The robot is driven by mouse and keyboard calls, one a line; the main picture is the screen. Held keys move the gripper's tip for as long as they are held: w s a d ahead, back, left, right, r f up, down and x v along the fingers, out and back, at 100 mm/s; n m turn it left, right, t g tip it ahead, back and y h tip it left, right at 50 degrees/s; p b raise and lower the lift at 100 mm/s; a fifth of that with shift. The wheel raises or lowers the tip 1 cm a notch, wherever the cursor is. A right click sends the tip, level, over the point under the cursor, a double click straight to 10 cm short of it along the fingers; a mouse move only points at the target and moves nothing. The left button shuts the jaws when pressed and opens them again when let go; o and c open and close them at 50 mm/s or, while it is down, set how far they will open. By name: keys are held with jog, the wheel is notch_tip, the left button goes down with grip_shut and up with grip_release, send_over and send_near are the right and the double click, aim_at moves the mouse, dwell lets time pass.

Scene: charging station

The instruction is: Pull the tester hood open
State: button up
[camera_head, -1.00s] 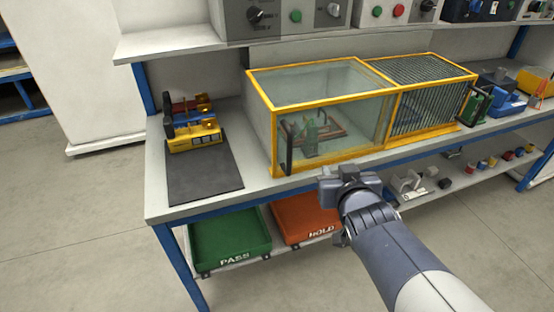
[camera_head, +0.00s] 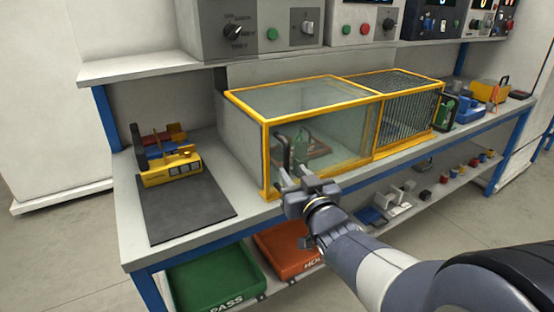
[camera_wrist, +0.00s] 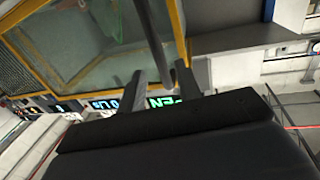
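The tester hood (camera_head: 322,140) is a clear box with a yellow frame on the bench, and its front looks closed. A dark upright handle (camera_head: 284,158) stands at the left end of its front; the handle bar also shows in the wrist view (camera_wrist: 150,28). My gripper (camera_head: 290,178) is at the lower part of this handle. In the wrist view its two fingers (camera_wrist: 163,82) are apart, with the bar's end reaching between them and gaps visible beside it. Whether either finger touches the bar cannot be told. A green and brown item (camera_head: 308,145) sits behind the clear panel.
A barred yellow-framed section (camera_head: 408,115) adjoins the hood's right side. A yellow device (camera_head: 170,170) stands left, behind a dark mat (camera_head: 185,208). Green (camera_head: 215,278) and orange (camera_head: 285,252) trays sit below the bench. An instrument shelf (camera_head: 150,70) hangs above.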

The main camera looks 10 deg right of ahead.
aim_at(288, 164)
jog(key=shift+w+a, duration=0.2)
jog(key=shift+w, duration=1.3)
jog(key=shift+w+a, duration=0.15)
jog(key=shift+w, duration=1.3)
jog(key=shift+c, duration=0.4)
grip_shut()
